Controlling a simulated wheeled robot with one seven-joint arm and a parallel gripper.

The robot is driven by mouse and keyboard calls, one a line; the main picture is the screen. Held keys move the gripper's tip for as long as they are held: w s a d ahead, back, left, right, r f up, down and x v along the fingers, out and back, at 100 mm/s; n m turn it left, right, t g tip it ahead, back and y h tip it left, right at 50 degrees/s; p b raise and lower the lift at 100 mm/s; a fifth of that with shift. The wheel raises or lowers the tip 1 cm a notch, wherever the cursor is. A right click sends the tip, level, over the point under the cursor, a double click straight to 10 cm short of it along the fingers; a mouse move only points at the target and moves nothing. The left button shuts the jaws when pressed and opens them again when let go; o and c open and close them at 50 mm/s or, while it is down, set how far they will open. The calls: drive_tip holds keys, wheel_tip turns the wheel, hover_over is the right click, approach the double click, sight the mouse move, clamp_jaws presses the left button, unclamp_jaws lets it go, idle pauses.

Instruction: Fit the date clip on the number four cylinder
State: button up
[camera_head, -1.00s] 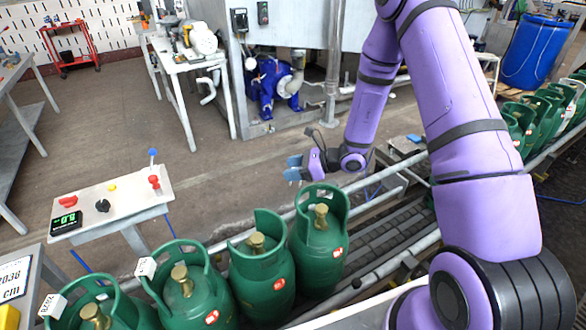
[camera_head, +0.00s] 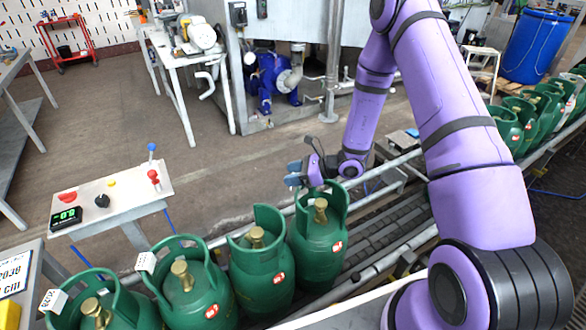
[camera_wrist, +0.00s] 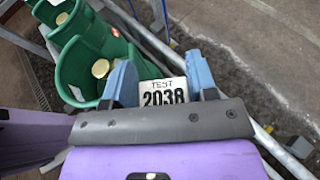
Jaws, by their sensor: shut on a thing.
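My gripper (camera_head: 294,178) is shut on a white date clip (camera_wrist: 163,91) reading "TEST 2038", held upright between the blue fingers in the wrist view. In the head view the gripper hangs at the far side of the collar of the rightmost green cylinder (camera_head: 318,247) in the near row, fourth from the left. In the wrist view this cylinder's collar (camera_wrist: 72,70) lies just left of the fingers. I cannot tell whether clip and collar touch. I see no clip on the third cylinder (camera_head: 262,278). The second (camera_head: 190,287) and first (camera_head: 130,312) cylinders carry white clips on their collars.
A control table (camera_head: 118,196) with levers and a green display stands left of the row. The conveyor (camera_head: 385,237) is empty right of the near row. More green cylinders (camera_head: 522,107) stand at the far right. The floor behind the gripper is clear.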

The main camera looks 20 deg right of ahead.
drive_tip(key=shift+f, duration=0.65)
drive_tip(key=shift+f, duration=2.4)
idle(1.1)
drive_tip(key=o, duration=1)
drive_tip(key=v, duration=1)
drive_tip(key=shift+s+d+r, duration=0.1)
drive_tip(key=shift+s+d, duration=0.1)
drive_tip(key=shift+d, duration=0.15)
